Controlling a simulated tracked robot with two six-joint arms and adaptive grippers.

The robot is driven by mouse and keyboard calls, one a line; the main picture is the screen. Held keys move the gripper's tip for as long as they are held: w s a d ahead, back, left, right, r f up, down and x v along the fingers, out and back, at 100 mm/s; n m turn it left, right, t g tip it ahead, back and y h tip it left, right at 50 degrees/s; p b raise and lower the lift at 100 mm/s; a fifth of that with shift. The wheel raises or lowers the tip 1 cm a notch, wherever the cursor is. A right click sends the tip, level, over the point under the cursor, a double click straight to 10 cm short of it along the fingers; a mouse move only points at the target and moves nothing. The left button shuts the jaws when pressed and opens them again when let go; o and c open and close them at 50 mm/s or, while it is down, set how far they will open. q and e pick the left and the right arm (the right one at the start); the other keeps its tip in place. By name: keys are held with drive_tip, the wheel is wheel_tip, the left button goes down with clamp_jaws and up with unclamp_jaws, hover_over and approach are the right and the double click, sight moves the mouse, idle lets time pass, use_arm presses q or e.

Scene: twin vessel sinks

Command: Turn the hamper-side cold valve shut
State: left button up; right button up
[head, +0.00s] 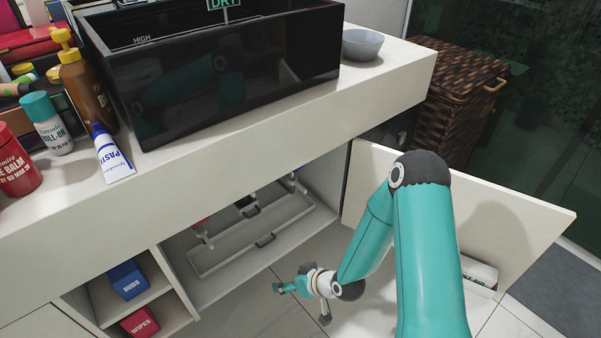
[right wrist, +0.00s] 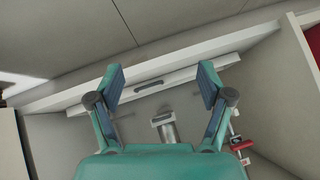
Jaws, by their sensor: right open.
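The cabinet under the counter is open. In the head view a small blue piece (head: 297,171) shows at its hamper-side end, mostly hidden under the counter; I cannot tell whether it is the cold valve or how it is turned. A red piece (head: 200,224) shows at the other end. My right gripper (head: 301,303) is open and empty, low in front of the cabinet. In the right wrist view a pale metal fitting (right wrist: 165,126) appears between the open fingers, with no visible contact. A red valve handle (right wrist: 240,146) is right of the fingers. My left gripper is out of view.
The open cabinet door (head: 500,208) stands right of my right arm. The wicker hamper (head: 455,100) is beyond it. A long grey tray (head: 225,262) with dark handles lies inside the cabinet. Left shelves hold a blue box (head: 127,279) and red wipes (head: 140,322).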

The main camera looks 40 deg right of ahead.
drive_tip(key=w+d+r+n+t+h+b, duration=0.1)
drive_tip(key=w+d+r+n+t, duration=0.1)
drive_tip(key=d+r+t, duration=0.5)
drive_tip(key=w+d+r+n+t+b, duration=0.1)
drive_tip(key=w+d+r+n+t, duration=0.15)
drive_tip(key=d+r, duration=0.85)
drive_tip(key=w+b, duration=0.1)
drive_tip(key=w, duration=0.3)
drive_tip(key=w+f+b, duration=0.1)
drive_tip(key=w, duration=0.4)
drive_tip(key=w+b, duration=0.1)
drive_tip(key=w, duration=0.4)
drive_tip(key=shift+w+a+f+b, duration=0.1)
drive_tip(key=shift+a+f+b, duration=0.1)
drive_tip(key=shift+f+b, duration=0.1)
drive_tip(key=shift+w+r+h, duration=0.15)
drive_tip(key=shift+w+h, duration=0.25)
drive_tip(key=shift+w, duration=0.2)
